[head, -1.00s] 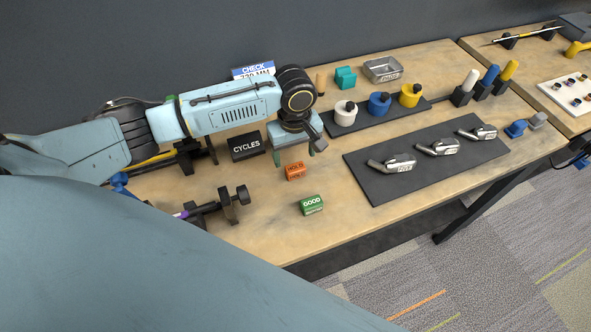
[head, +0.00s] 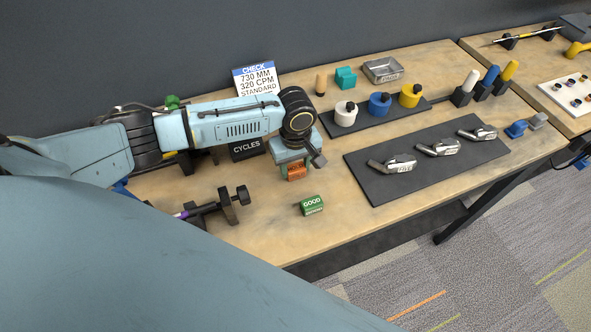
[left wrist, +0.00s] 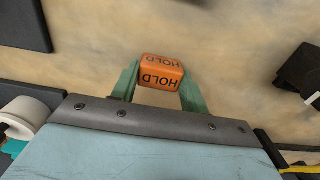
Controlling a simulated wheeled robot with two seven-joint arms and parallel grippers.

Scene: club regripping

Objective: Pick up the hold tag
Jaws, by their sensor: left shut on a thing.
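The hold tag (head: 296,172) is a small orange block lettered HOLD. In the left wrist view the hold tag (left wrist: 161,72) sits between the two green fingers of my left gripper (left wrist: 160,85), with HOLD reading upside down. In the head view my left gripper (head: 296,170) points down over the bench and is shut on the tag, covering its upper part. I cannot tell whether the tag still touches the bench. My right gripper is not in view.
A green GOOD block (head: 311,205) stands in front, to the right. The black CYCLES block (head: 247,147) is close behind-left. A dark mat (head: 375,188) with metal club heads lies to the right. A CHECK sign (head: 257,79) stands at the back. Bare wood lies around the GOOD block.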

